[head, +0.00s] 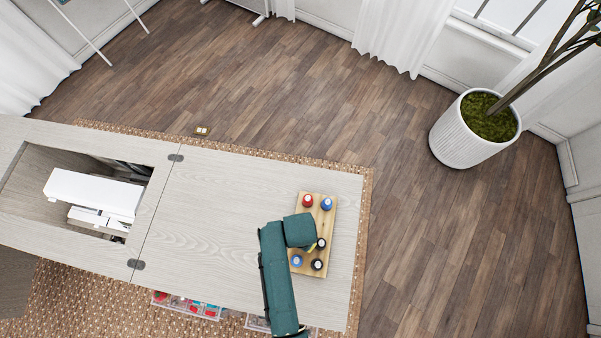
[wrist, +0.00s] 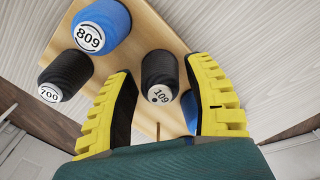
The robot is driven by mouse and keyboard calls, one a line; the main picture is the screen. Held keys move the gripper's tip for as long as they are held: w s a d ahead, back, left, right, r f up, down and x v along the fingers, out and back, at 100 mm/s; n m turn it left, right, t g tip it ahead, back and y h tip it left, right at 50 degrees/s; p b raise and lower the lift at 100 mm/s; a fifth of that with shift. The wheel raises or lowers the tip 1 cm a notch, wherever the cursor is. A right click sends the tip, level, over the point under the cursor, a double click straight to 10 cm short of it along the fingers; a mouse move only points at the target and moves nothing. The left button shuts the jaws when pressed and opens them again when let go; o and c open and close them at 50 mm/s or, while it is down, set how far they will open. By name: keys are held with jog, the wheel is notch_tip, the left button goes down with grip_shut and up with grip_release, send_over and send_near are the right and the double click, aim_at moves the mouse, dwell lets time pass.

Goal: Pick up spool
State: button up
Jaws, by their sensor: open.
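Several thread spools stand on a wooden board (head: 310,224). In the head view I see a red spool (head: 307,200), a blue spool (head: 327,204), a black spool (head: 320,243), another blue spool (head: 297,260) and another black spool (head: 317,264). My gripper (wrist: 159,70) is open over the board, its yellow fingers on either side of a black spool (wrist: 160,70) with a numbered white end. A blue spool marked 809 (wrist: 104,24) and a black one marked 700 (wrist: 67,72) lie left of the fingers. The right finger partly hides another blue spool (wrist: 190,109).
The board sits at the right end of the pale cabinet top (head: 215,215). A white sewing machine (head: 95,190) sits in the opening at left. The top between them is clear. Clear boxes (head: 185,305) show below the front edge. A potted plant (head: 470,135) stands beyond, right.

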jog(key=c, duration=0.7)
notch_tip(320, 180, up, 10)
jog(key=shift+r+p, duration=0.1)
jog(key=shift+p, duration=0.9)
jog(key=shift+c, duration=0.2)
